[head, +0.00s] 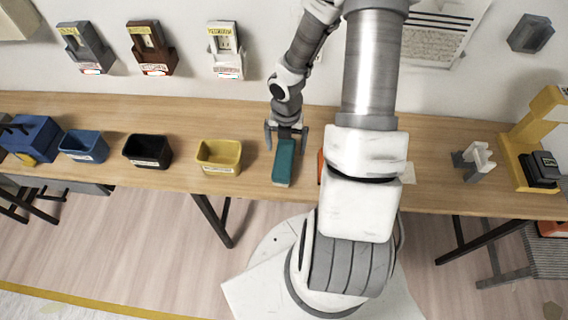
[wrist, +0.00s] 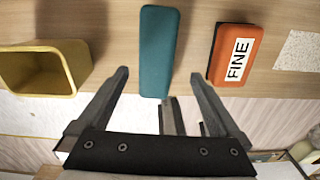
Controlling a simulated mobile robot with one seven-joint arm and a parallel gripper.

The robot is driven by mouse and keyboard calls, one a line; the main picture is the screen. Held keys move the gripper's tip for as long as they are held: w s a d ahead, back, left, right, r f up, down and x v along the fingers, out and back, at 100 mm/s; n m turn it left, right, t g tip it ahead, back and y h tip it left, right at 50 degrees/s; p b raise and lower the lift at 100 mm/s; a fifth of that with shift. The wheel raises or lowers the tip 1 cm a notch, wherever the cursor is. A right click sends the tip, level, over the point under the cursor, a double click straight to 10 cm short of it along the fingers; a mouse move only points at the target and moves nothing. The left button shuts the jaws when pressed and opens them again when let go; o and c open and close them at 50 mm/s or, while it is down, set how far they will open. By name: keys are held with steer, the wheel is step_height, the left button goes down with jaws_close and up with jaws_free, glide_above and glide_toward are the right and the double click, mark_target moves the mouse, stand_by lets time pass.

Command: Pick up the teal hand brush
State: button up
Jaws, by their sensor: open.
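The teal hand brush (head: 284,163) is a long teal block lying on the wooden table. In the head view its far end is between the fingers of my gripper (head: 286,134). In the wrist view the brush (wrist: 161,50) stands ahead of the two fingertips, near the middle of the gap between them. My gripper (wrist: 158,78) is open and empty, with its fingers apart on either side of the brush's line. The fingers do not touch the brush in the wrist view. How high they are above the table is hard to tell.
A yellow bin (head: 219,157) is left of the brush. An orange block marked FINE (wrist: 236,55) lies to the right, mostly hidden by my arm in the head view. Black (head: 147,151) and blue (head: 84,146) bins stand further left on the table (head: 430,180).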

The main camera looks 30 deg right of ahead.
mark_target(284, 156)
steer(key=shift+w+a+f+b, duration=0.15)
steer(key=shift+f+b, duration=0.25)
steer(key=shift+f, duration=1.3)
steer(key=shift+w+a+f+b, duration=0.15)
steer(key=shift+f+b, duration=0.2)
steer(key=shift+f, duration=1.3)
steer(key=shift+d, duration=0.15)
steer(key=c, duration=1.5)
